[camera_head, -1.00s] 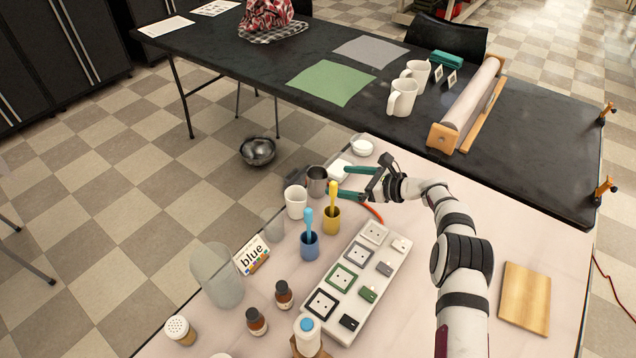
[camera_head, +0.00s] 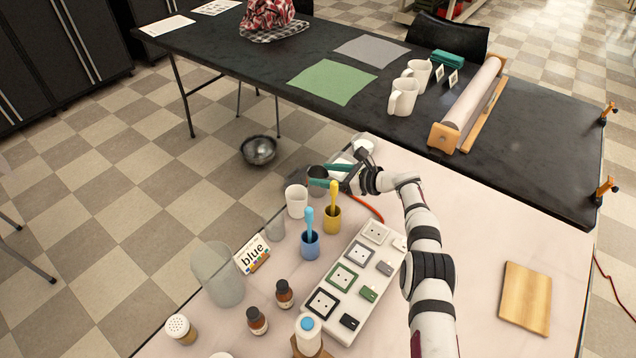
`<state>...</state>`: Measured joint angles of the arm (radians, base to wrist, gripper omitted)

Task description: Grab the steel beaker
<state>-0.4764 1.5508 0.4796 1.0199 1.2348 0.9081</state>
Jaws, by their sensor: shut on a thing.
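The steel beaker (camera_head: 316,187) is a small grey metal cup. It stands upright near the far left edge of the pale table, behind the yellow cup and beside a white cup. My gripper (camera_head: 322,175) has its green fingers around the beaker's upper part and is shut on it. The fingers and the gripper body hide part of the beaker's rim and right side.
A white cup (camera_head: 296,201) stands close to the beaker's left. A yellow cup (camera_head: 332,219) and a blue cup (camera_head: 309,242), each with a tool in it, stand in front. A white dish (camera_head: 362,147) lies behind my gripper. The table's right side is mostly clear.

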